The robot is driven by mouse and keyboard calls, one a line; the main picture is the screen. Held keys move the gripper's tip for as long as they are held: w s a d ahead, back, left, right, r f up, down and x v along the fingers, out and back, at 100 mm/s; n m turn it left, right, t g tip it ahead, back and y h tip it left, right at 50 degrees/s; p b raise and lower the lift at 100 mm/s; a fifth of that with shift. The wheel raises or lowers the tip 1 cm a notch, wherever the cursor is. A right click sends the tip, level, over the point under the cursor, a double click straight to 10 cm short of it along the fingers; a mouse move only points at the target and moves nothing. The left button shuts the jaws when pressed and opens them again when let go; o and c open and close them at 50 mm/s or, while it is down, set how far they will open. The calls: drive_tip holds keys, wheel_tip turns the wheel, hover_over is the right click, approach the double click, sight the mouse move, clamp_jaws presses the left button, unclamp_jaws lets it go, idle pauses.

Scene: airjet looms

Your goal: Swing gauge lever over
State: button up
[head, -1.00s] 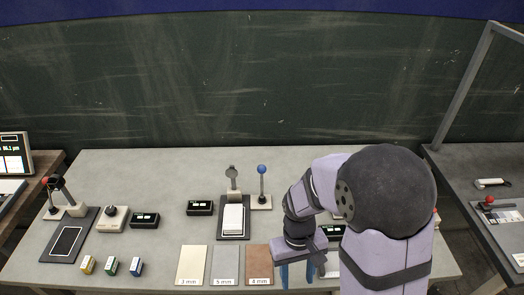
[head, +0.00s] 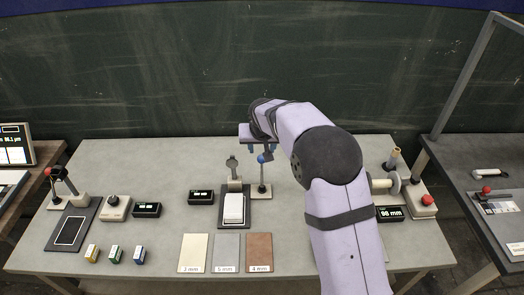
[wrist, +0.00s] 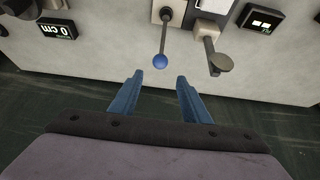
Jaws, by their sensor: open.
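The gauge lever is an upright thin rod (head: 262,176) with a blue ball knob (head: 261,159), on a light base beside the gauge (head: 232,222) with its white block and grey round foot. In the wrist view the blue knob (wrist: 159,62) lies just beyond the fingertips, centred between them. My gripper (head: 263,149) is open and empty, over the lever's top in the head view. Its two blue fingers also show in the wrist view (wrist: 160,80). The knob looks apart from both fingers. The gripper partly covers the knob in the head view.
A second lever with a red knob (head: 48,172) stands at the far left by a dark pad. Small displays (head: 200,197), coloured blocks (head: 115,254) and sample sheets (head: 227,252) lie on the table. A red button box (head: 427,201) is at right. The back of the table is mostly clear.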

sight(262, 157)
drive_tip(key=shift+f, duration=0.15)
drive_tip(key=shift+b+x, duration=1.15)
drive_tip(key=shift+x, duration=3.15)
drive_tip(key=c, duration=0.8)
drive_tip(key=shift+o, duration=0.2)
